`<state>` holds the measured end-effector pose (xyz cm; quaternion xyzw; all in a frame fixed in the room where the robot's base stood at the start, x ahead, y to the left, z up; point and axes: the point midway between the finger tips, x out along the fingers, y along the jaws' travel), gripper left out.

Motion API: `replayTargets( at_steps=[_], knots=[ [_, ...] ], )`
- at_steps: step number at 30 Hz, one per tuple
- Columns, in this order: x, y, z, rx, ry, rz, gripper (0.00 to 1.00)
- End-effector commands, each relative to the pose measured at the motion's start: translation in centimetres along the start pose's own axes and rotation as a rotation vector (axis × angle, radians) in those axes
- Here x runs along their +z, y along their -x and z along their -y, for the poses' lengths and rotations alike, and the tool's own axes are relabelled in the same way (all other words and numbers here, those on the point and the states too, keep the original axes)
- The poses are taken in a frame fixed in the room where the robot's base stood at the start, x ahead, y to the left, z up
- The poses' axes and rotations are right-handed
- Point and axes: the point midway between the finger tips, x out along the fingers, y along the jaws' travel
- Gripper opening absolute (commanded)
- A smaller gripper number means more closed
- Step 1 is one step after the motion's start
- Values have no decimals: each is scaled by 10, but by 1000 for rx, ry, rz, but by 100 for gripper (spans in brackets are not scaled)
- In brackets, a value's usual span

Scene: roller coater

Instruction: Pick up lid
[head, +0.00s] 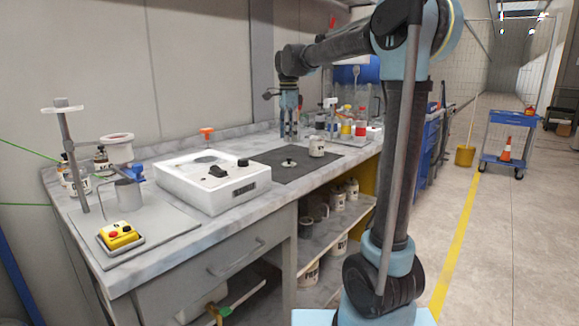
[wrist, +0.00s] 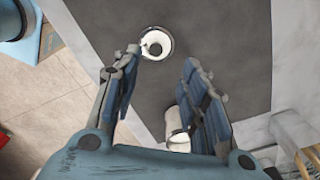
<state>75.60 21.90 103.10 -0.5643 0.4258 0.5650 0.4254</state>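A small round lid (head: 289,163) with a knob lies on the dark mat (head: 300,174) on the bench. In the wrist view the lid (wrist: 157,43) is a pale disc with a dark centre, just beyond the fingertips and between their lines. My gripper (head: 290,137) points down above the far part of the mat and does not touch the lid. Its blue-padded fingers (wrist: 160,58) are apart with nothing between them. A white jar (head: 317,147) stands on the mat, right of the lid. In the wrist view the jar (wrist: 177,124) is partly hidden by the right finger.
A white device (head: 213,182) sits left of the mat. Bottles (head: 360,122) and a tray stand at the bench's right end. A stand with a yellow button box (head: 119,235) is at the left. The mat around the lid is clear.

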Motion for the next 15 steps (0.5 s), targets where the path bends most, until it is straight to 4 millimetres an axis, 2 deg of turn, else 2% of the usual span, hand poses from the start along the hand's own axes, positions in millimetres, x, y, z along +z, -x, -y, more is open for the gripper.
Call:
replayTargets(
  at_steps=[3,6,15],
  knots=[
    [0,-20,0,0,0,0,40],
    [0,-31,0,0,0,0,40],
    [0,-51,-2,0,1,0,40]
  ],
)
